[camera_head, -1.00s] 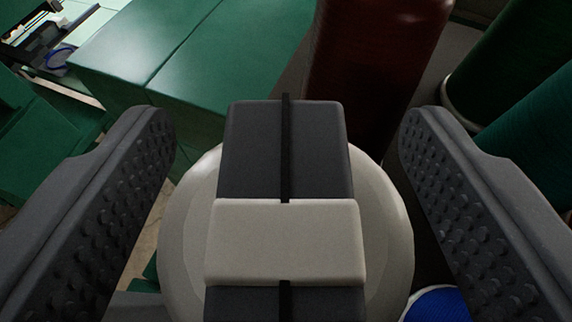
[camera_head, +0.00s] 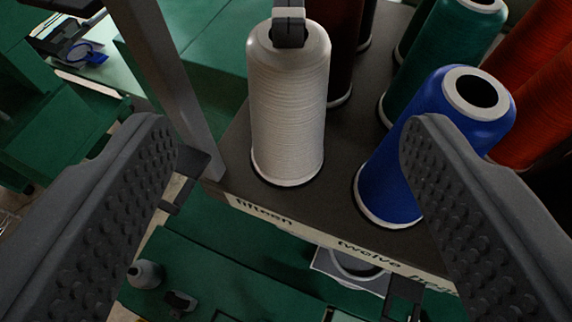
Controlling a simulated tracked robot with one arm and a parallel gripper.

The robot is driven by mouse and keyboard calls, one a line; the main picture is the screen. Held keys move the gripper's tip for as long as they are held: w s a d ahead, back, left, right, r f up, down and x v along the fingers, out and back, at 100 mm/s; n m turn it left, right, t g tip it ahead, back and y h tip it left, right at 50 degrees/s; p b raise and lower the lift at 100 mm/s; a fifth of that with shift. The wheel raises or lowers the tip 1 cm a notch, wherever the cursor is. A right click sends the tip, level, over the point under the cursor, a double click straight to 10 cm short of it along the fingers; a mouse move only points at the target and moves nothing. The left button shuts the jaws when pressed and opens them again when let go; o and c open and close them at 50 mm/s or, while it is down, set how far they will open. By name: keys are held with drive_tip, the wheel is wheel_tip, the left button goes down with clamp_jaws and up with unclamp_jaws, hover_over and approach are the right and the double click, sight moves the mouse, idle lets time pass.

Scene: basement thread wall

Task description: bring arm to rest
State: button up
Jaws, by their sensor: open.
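My gripper (camera_head: 285,140) is open and empty, with one dark studded finger at the left of the view and one at the right. A white thread spool (camera_head: 288,115) stands upright on a dark shelf (camera_head: 240,165), beyond and between the fingers and apart from both. A dark clip-like piece with a pale band (camera_head: 290,30) sits at the spool's top and is cut off by the upper edge of the view.
A blue spool (camera_head: 400,165) stands right of the white one, partly behind my right finger. Green (camera_head: 455,50), orange (camera_head: 535,60) and dark red spools stand behind. A grey post (camera_head: 165,75) rises at the shelf's left. Labels along the front edge include "fifteen" (camera_head: 265,212) and "twelve".

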drive_tip(key=s+d+t+b, duration=0.1)
drive_tip(key=s+d+b, duration=0.4)
drive_tip(key=d, duration=0.5)
drive_tip(key=s+d+t+b, duration=0.1)
drive_tip(key=s+d+b, duration=0.5)
drive_tip(key=d+b, duration=0.2)
drive_tip(key=shift+s+d+r+m+h, duration=0.3)
drive_tip(key=shift+d+h, duration=0.1)
drive_tip(key=shift+d, duration=0.8)
